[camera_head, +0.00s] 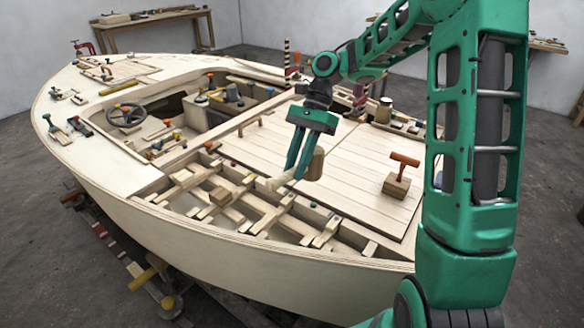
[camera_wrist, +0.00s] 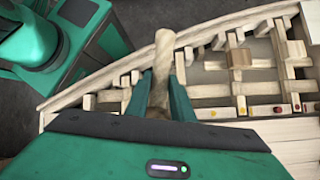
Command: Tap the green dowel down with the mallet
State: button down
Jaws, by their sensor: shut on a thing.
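My gripper (camera_head: 295,172) is shut on the wooden mallet (camera_head: 316,164) and holds it over the edge between the planked deck and the open frames. In the head view the mallet's brown head is right of the fingers and its pale handle points lower left. In the wrist view the mallet (camera_wrist: 163,62) shows as a pale wooden shaft between the green fingers of my gripper (camera_wrist: 158,85).
The open frames (camera_head: 225,197) of the hull hold several loose blocks. A block with an orange T-handle (camera_head: 400,172) stands on the planked deck (camera_head: 340,150). A steering wheel (camera_head: 127,115) and scattered tools are farther left. Much of the planked deck is clear.

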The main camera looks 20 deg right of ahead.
jog(key=shift+s+a+r+m+t, duration=0.35)
jog(key=shift+s+a+m, duration=0.15)
jog(key=shift+s, duration=0.2)
jog(key=shift+s+a+f, duration=0.15)
jog(key=shift+f, duration=2.6)
jog(key=shift+r, duration=0.15)
